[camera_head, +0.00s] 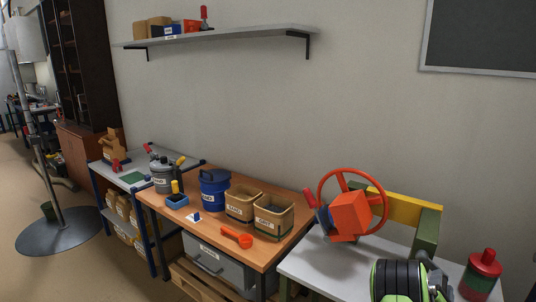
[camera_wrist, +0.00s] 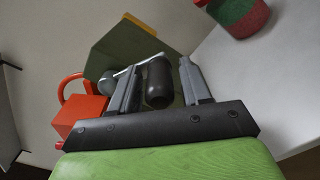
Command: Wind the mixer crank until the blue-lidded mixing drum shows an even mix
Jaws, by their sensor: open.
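The mixer stands on the right-hand bench: an orange box-shaped drum (camera_head: 350,215) with a blue part (camera_head: 323,217) on its left, a red-orange ring (camera_head: 377,189) around it and a yellow beam (camera_head: 395,207) with green posts behind. The mix inside cannot be seen. In the wrist view the drum (camera_wrist: 84,114) is at left. The crank's black grip (camera_wrist: 158,83), on a thin grey arm, lies between the fingers of my gripper (camera_wrist: 160,68). The fingers are open on either side of it; contact cannot be told. In the head view my arm hides the crank.
A red-and-green jar (camera_head: 482,272) stands right of my arm. On the wooden bench (camera_head: 190,232) to the left are a blue bucket (camera_head: 214,190), two labelled cardboard bins (camera_head: 273,216) and an orange scoop (camera_head: 237,237). A shelf (camera_head: 218,39) hangs on the wall above.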

